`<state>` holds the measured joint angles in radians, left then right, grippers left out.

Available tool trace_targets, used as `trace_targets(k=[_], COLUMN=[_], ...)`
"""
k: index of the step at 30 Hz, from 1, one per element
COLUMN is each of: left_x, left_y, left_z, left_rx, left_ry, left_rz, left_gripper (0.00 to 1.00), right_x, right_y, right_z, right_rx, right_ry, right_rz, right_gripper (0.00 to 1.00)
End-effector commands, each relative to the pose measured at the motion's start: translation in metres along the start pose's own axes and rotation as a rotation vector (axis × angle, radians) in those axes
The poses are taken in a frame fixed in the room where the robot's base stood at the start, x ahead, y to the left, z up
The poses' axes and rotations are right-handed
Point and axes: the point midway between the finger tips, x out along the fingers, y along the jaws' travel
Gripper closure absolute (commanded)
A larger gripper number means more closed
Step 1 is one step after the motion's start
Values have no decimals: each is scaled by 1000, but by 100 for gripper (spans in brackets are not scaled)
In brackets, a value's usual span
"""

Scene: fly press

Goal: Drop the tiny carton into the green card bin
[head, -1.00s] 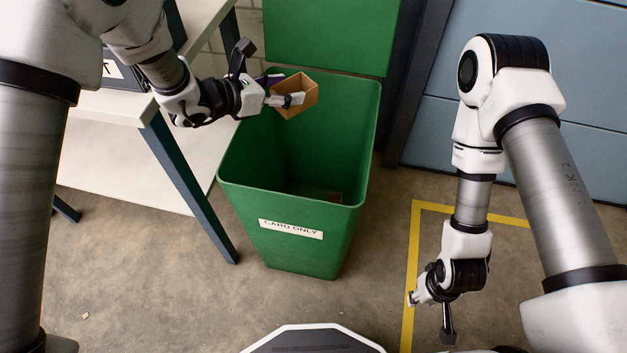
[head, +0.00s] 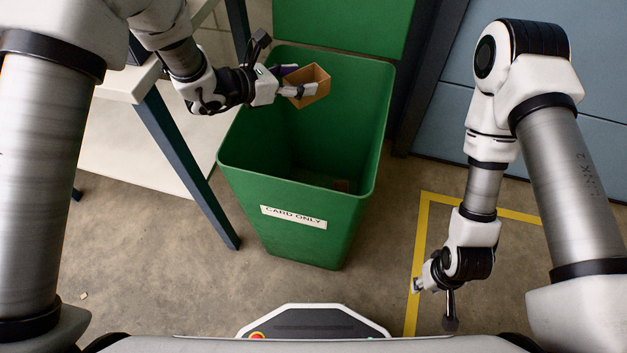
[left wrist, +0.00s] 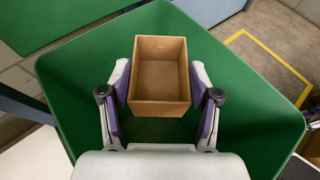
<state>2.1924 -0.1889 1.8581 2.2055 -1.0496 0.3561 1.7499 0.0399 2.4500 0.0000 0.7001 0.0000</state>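The tiny carton (head: 306,88) is a small open-topped brown box. My left gripper (head: 291,82) is shut on it, with one finger on each side, and holds it over the opening of the green card bin (head: 292,208). In the left wrist view the carton (left wrist: 160,104) sits between the purple-padded fingers and looks empty, with the green bin (left wrist: 255,115) around and below it. The bin has a "CARD ONLY" label and a small brownish piece at its bottom. My right gripper (head: 433,303) hangs low over the floor at the right, away from the bin, its fingers apart and empty.
A table (head: 128,84) with a dark blue leg stands left of the bin. A green panel (head: 342,26) rises behind the bin. Blue panels (head: 435,122) stand at the back right. Yellow tape (head: 421,240) marks the open floor at the right.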

Motion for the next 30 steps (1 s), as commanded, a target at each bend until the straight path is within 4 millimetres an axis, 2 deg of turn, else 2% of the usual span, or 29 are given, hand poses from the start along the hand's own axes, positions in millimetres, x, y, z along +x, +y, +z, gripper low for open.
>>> trace_targets(k=[1, 2, 11, 14, 17, 24, 30], left_x=[0, 0, 0, -2, -9, -30, -38], left_y=[0, 0, 0, 0, 0, 0, 0], left_z=[0, 0, 0, 7, 22, 73, 92], left_rx=[0, 0, 0, 3, 4, 4, 1], left_ry=[0, 0, 0, -2, -3, -3, 0], left_rz=[0, 0, 0, 0, 2, 2, 0], left_gripper=[17, 9, 9, 9, 9, 9, 9], right_x=[0, 0, 0, 0, 0, 0, 0], right_y=[0, 0, 0, 0, 0, 0, 0], right_z=[0, 0, 0, 0, 0, 0, 0], right_rx=[0, 0, 0, 0, 0, 0, 0], right_ry=[0, 0, 0, 0, 0, 0, 0], right_rz=[0, 0, 0, 0, 0, 0, 0], right_gripper=[63, 63, 63, 63, 63, 63, 63])
